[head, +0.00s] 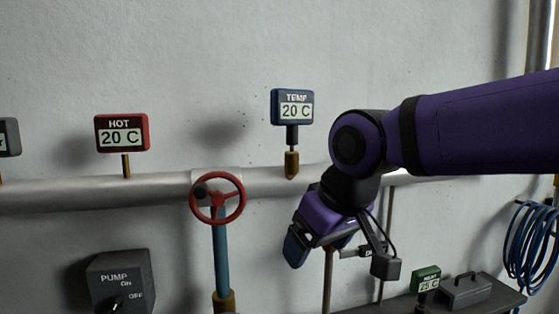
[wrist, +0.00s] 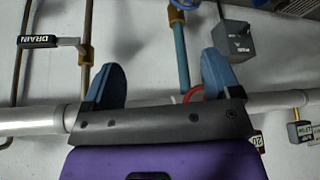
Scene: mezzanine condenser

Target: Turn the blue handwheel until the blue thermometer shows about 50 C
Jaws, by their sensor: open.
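The blue thermometer (head: 292,107), labelled TEMP, reads 20 C above the pale pipe. A piece of the red wheel (wrist: 192,94) shows in the wrist view, partly hidden by a finger. My gripper (head: 318,247) is open, with blue fingers, below the thermometer and right of the red wheel. In the wrist view the open gripper (wrist: 160,78) has nothing between its fingers.
A red HOT thermometer (head: 121,133) reads 20 C at left. A PUMP switch box (head: 120,280) is at lower left. A DRAIN lever (wrist: 38,41) is on a thin pipe. A green gauge (head: 426,280) reads 25 C near a toolbox (head: 465,292). A blue hose (head: 530,245) hangs at right.

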